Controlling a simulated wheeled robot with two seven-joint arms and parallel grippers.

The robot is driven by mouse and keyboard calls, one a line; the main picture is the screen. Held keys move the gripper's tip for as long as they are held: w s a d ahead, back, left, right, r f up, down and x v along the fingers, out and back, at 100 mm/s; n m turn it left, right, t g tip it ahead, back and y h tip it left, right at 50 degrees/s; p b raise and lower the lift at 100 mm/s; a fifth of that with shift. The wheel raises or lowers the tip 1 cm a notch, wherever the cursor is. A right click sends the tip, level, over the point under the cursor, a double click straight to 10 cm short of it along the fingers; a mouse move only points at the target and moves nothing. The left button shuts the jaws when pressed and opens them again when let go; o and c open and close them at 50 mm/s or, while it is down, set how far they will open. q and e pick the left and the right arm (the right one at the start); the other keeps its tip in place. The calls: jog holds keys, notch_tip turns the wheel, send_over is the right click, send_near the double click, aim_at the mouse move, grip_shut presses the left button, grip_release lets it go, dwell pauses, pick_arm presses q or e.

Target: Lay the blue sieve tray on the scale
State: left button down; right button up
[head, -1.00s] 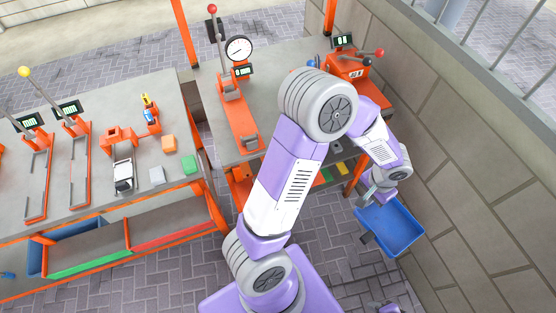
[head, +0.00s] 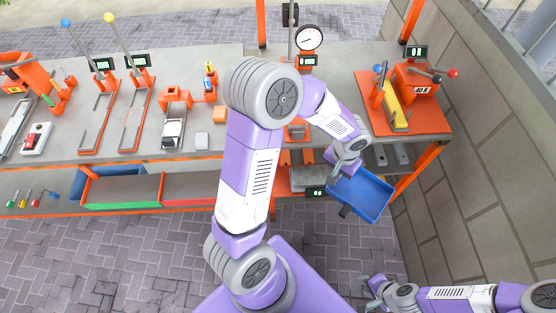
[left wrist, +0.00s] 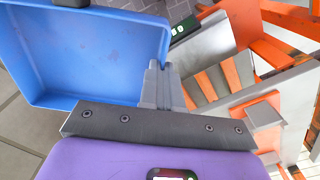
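The blue sieve tray (head: 362,194) hangs in the air at the front of the right-hand bench, a dark handle on its near side. My left gripper (head: 345,170) is at its upper left edge; in the left wrist view the fingers (left wrist: 160,85) are closed at the rim of the tray (left wrist: 95,60). The scale appears to be the grey plate (head: 312,178) with a small display (head: 316,192), low under the bench, just left of the tray. The display also shows in the left wrist view (left wrist: 178,30). My right gripper (head: 370,292) is empty, fingers apart, at the lower right.
An orange press (head: 415,92) and a yellow piece (head: 396,108) stand on the right-hand bench top. An orange bench leg (head: 415,168) and a block wall (head: 460,170) are right of the tray. The long left bench (head: 60,140) holds several tools. Paved floor in front is clear.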

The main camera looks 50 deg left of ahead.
pick_arm(q)
jog(key=s+a+n+b, duration=0.4)
jog(key=a+n, duration=0.4)
jog(key=a, duration=0.3)
jog(key=shift+s+a+f+n, duration=0.2)
jog(key=shift+s+a+n, duration=0.2)
jog(key=shift+s, duration=0.2)
notch_tip(320, 180, down, 9)
jog(key=b, duration=0.7)
jog(key=shift+d+r+b, duration=0.1)
jog(key=shift+r+b, duration=0.05)
jog(key=shift+b, duration=0.25)
jog(key=shift+f+b, duration=0.55)
jog(key=shift+f, duration=0.1)
jog(key=c, duration=1.8)
grip_release()
jog(key=o, duration=0.5)
